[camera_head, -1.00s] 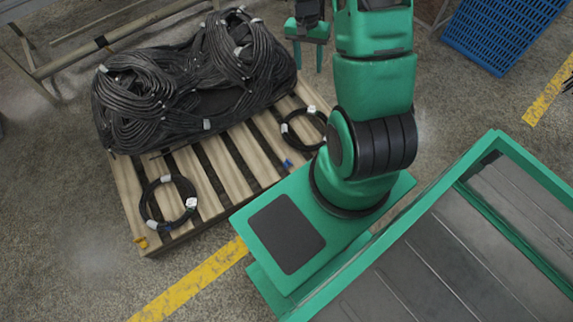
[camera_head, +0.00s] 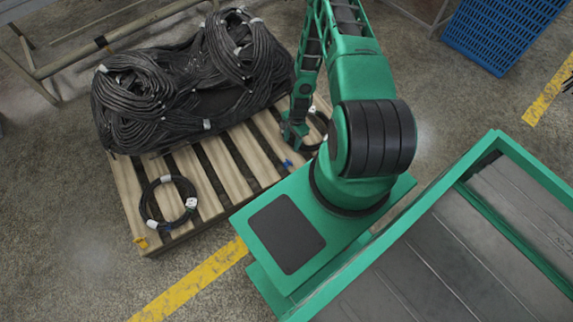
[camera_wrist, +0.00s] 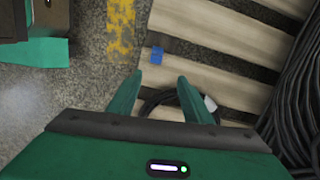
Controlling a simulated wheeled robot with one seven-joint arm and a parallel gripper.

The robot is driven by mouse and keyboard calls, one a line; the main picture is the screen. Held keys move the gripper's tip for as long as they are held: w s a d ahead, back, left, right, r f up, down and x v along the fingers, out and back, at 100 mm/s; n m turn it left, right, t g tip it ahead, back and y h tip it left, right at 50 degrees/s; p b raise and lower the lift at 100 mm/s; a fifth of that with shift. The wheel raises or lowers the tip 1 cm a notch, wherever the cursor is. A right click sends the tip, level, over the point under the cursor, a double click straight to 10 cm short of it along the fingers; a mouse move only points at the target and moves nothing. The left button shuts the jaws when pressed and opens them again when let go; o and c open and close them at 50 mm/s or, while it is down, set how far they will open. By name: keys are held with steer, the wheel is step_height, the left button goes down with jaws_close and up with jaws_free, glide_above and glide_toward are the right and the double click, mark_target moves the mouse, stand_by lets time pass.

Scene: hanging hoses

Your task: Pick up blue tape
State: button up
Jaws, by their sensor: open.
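The blue tape (camera_head: 288,163) is a small blue piece at the edge of the wooden pallet, near my base. In the wrist view the blue tape (camera_wrist: 156,55) lies just beyond my fingertips, centred between them and apart from them. My gripper (camera_head: 293,133) is over the pallet's right part, beside a coiled black hose (camera_head: 315,143) that my arm partly hides. In the wrist view my gripper (camera_wrist: 160,80) is open, with nothing between the fingers.
A big pile of black hoses (camera_head: 190,80) covers the back of the pallet (camera_head: 235,170). Another small hose coil (camera_head: 150,200) lies at its left front, near a small orange piece (camera_head: 141,242). A blue crate (camera_head: 500,35) stands at the upper right.

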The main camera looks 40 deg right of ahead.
glide_above(288, 161)
steer(key=shift+m, duration=0.3)
steer(key=f, duration=0.7)
steer(key=shift+w+d+f, duration=0.2)
steer(key=shift+d+f, duration=0.15)
steer(key=shift+d, duration=0.05)
steer(key=shift+a+f, duration=0.2)
steer(key=shift+f, duration=1.3)
steer(key=shift+a+f, duration=0.15)
steer(key=shift+f, duration=1.35)
steer(key=c, duration=1.1)
